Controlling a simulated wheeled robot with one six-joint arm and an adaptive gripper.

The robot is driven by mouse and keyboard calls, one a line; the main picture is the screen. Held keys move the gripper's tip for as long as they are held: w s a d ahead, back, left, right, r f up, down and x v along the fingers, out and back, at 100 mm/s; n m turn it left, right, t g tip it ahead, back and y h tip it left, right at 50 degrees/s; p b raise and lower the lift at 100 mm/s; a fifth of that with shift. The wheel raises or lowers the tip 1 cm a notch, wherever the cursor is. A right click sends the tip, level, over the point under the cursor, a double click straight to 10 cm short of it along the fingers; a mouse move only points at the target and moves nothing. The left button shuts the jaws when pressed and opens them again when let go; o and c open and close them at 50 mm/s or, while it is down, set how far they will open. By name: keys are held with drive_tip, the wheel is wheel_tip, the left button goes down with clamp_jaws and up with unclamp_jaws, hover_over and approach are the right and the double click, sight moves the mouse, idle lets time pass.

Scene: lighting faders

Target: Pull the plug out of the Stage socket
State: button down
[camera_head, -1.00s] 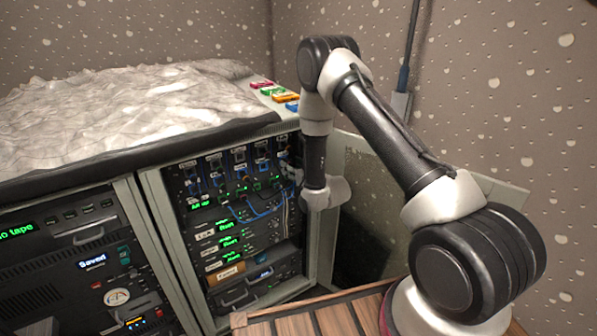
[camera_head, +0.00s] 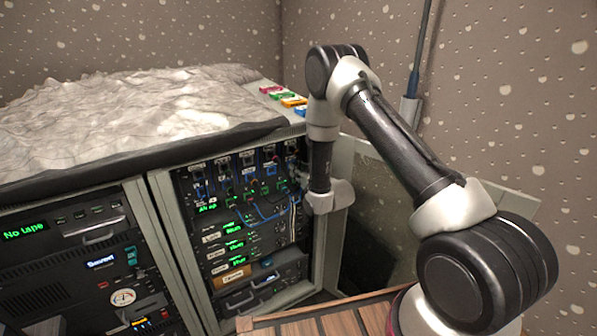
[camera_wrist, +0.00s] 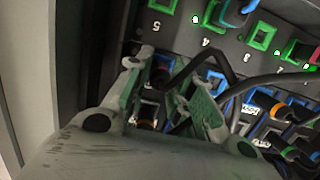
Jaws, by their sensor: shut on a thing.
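My gripper (camera_wrist: 172,68) shows in the wrist view with its two grey-green fingers at a patch panel (camera_wrist: 185,45). It is shut on a dark plug (camera_wrist: 160,77), which is partly hidden by the fingers. I cannot read a Stage label there, nor tell whether the plug is fully seated. In the head view my gripper (camera_head: 305,184) is at the right side of the rack's patch panel (camera_head: 222,188), and its fingers are too small to make out.
Several dark and blue cables (camera_wrist: 240,85) cross the panel close to my fingers. An open cabinet door (camera_head: 338,235) stands right of the rack. A crumpled grey sheet (camera_head: 130,110) covers the rack's top. A slatted wooden surface (camera_head: 330,318) lies in front.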

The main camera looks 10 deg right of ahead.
drive_tip(key=shift+s, duration=0.15)
drive_tip(key=shift+f+v, duration=0.2)
drive_tip(key=shift+v, duration=0.85)
drive_tip(key=shift+f+v, duration=0.15)
drive_tip(key=shift+v, duration=0.95)
drive_tip(key=shift+s+d, duration=0.1)
